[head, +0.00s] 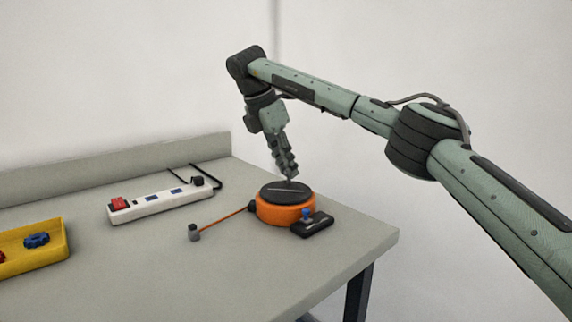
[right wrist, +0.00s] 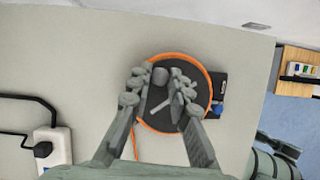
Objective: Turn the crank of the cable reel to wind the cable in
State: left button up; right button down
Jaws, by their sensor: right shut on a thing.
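The cable reel (head: 283,212) is a round orange drum with a dark top, standing near the table's right corner. It also shows in the right wrist view (right wrist: 208,84). An orange cable (head: 226,218) runs out from its left side to a small grey end piece (head: 194,233) on the table. My right gripper (head: 290,178) points down over the reel's top. In the right wrist view its fingers (right wrist: 161,84) are closed around the grey crank knob (right wrist: 160,76), off the disc's centre. My left gripper is not in view.
A small black box (head: 322,226) with a blue knob sits against the reel's right front. A white power strip (head: 160,203) with a red switch and black plug lies behind left. A yellow tray (head: 62,247) holds small items at far left. The front middle is clear.

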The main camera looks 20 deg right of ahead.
aim_at(269, 189)
jog(key=c, duration=1.4)
grip_release()
jog(key=shift+c, duration=0.2)
jog(key=shift+r, duration=0.1)
jog(key=v, duration=1.2)
